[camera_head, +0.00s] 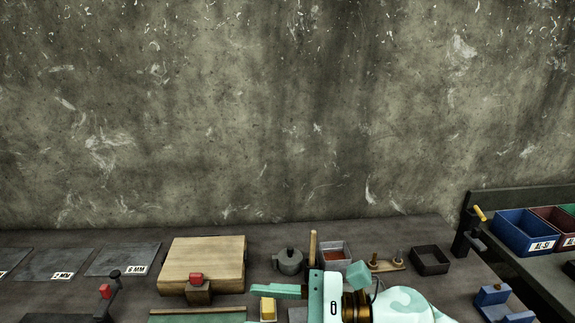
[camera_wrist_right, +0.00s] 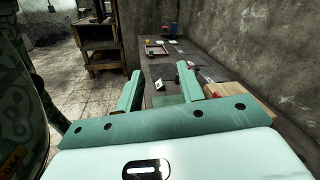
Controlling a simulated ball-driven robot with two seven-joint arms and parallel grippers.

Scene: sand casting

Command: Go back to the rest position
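My right gripper (camera_head: 256,291) comes in from the lower right of the head view, with its mint-green finger pointing left over the front of the bench. In the right wrist view the same gripper (camera_wrist_right: 158,70) shows two green fingers standing well apart, with nothing held between them. Only one finger shows clearly in the head view. My left gripper is in neither view.
The bench holds a wooden board (camera_head: 203,258), a grey pot (camera_head: 288,262), a dark square frame (camera_head: 430,261), a blue clamp (camera_head: 500,302) and a plate marked 6 MM (camera_head: 122,258). A blue bin (camera_head: 523,234) stands at the right. The concrete wall (camera_head: 250,110) rises behind.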

